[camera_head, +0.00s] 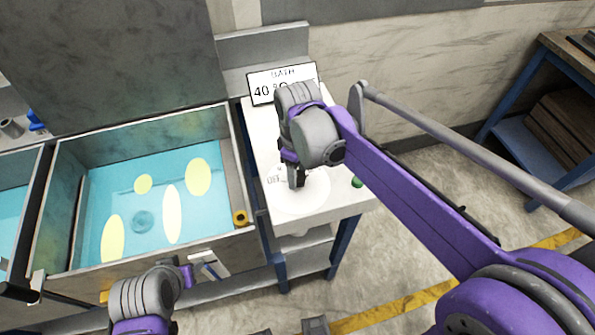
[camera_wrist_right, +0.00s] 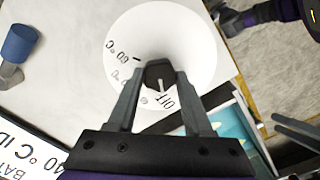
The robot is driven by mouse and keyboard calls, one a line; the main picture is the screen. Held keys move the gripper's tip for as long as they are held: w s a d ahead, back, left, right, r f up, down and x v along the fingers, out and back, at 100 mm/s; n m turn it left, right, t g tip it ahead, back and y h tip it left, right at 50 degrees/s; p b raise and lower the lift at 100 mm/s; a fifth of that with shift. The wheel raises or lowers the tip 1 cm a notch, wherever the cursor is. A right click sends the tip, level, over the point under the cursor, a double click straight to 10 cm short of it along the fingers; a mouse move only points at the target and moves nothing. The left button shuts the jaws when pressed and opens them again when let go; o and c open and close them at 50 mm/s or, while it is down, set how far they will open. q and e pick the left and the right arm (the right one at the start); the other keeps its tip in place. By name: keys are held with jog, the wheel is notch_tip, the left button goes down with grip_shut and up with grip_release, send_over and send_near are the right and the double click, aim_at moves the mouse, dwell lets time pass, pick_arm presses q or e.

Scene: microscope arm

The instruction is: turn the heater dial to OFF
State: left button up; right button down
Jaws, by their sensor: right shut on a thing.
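The heater dial is a dark knob (camera_wrist_right: 160,74) at the centre of a round white plate (camera_wrist_right: 185,45) on the white stand. In the right wrist view the plate carries "60 °C" and "OFF" marks, and others partly hidden. The knob's white line points toward the "OFF" print. My right gripper (camera_wrist_right: 160,90) is shut on the knob, one finger on each side. In the head view the right gripper (camera_head: 297,178) comes down over the plate (camera_head: 310,195) and hides the knob. My left arm's wrist shows at the lower left; its fingers cannot be made out.
A "BATH 40 °C" sign (camera_head: 282,82) stands at the back of the stand (camera_head: 335,205). A metal water bath (camera_head: 245,185) adjoins on the left. Open floor lies to the right.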

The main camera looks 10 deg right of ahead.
aim_at(298, 176)
jog(key=shift+c, duration=1.5)
grip_release()
notch_tip(298, 176, up, 11)
jog(key=shift+p, duration=0.35)
jog(key=shift+f, duration=0.15)
